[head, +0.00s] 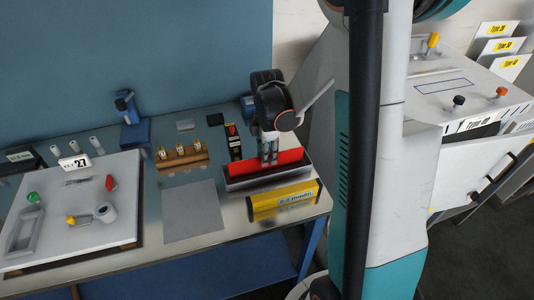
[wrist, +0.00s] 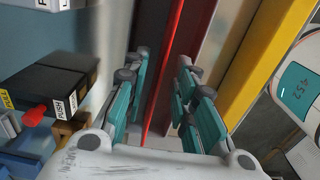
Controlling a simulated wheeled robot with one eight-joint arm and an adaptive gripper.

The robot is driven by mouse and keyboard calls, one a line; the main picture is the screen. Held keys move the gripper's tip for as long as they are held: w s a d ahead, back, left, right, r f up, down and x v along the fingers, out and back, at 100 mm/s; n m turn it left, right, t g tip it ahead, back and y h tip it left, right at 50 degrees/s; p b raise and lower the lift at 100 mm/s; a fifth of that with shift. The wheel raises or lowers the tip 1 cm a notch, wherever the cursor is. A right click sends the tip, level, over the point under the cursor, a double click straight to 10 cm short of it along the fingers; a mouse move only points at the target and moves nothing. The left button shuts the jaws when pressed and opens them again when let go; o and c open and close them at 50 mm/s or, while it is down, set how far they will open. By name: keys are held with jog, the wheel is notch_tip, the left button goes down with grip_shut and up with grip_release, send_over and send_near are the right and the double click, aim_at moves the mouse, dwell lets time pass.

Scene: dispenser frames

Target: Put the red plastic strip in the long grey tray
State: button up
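The red plastic strip (head: 290,164) stands on its long edge in the long grey tray (head: 262,183), whose front wall hides its lower edge. In the wrist view the strip (wrist: 165,80) is a thin bright red line, seen nearly edge-on. My gripper (head: 268,158) is over the strip from above, near its middle. In the wrist view my gripper (wrist: 163,75) has its fingers apart, one on each side of the strip, with a visible gap on the right. The left finger is nearer the strip; I cannot tell whether it touches.
A yellow box (head: 284,201) lies just in front of the tray. A black push-pull block (head: 234,143) stands behind its left end. A wooden holder (head: 182,158) and a flat grey sheet (head: 191,211) lie to the left. A white panel (head: 75,205) sits farther left.

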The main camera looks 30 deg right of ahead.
notch_tip(320, 180, up, 12)
jog(key=p, duration=0.3)
jog(key=shift+r, duration=0.15)
jog(key=shift+s, duration=0.1)
